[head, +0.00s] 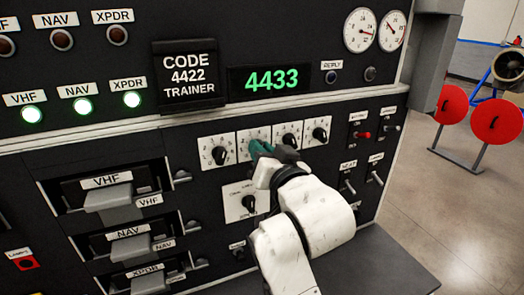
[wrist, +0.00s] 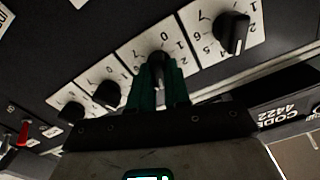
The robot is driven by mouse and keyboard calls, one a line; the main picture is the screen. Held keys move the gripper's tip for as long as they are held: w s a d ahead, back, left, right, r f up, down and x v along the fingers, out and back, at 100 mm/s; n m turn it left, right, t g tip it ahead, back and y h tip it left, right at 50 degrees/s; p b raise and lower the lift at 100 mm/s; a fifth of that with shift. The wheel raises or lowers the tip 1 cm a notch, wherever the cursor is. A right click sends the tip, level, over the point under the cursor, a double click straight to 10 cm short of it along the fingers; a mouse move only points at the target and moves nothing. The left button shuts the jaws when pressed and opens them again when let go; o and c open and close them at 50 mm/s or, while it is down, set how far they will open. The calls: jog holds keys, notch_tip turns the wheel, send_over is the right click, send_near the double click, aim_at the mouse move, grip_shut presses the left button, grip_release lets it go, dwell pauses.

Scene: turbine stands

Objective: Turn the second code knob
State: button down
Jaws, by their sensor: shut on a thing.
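The second code knob (wrist: 157,58) is a black knob on a white dial plate, seen in the wrist view between my gripper's fingers. My gripper (wrist: 160,82) has dark green fingers and is shut on this knob, one finger on each side. In the head view my gripper (head: 257,149) covers most of the knob and the lower part of its plate (head: 247,135). The green code display (head: 272,79) reads 4433. A black placard (head: 186,76) to its left reads CODE 4422 TRAINER.
The first knob (head: 219,154) is close on the left; the third (head: 289,140) and fourth (head: 319,134) are on the right. Another knob (head: 249,202) sits below, beside my arm. Toggle switches (head: 361,134) are at the right. Drawer handles (head: 108,197) stick out at the left.

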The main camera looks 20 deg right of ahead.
jog(key=c, duration=1.1)
grip_release()
jog(key=s+b, duration=0.1)
jog(key=s, duration=0.9)
jog(key=shift+s+b, duration=0.4)
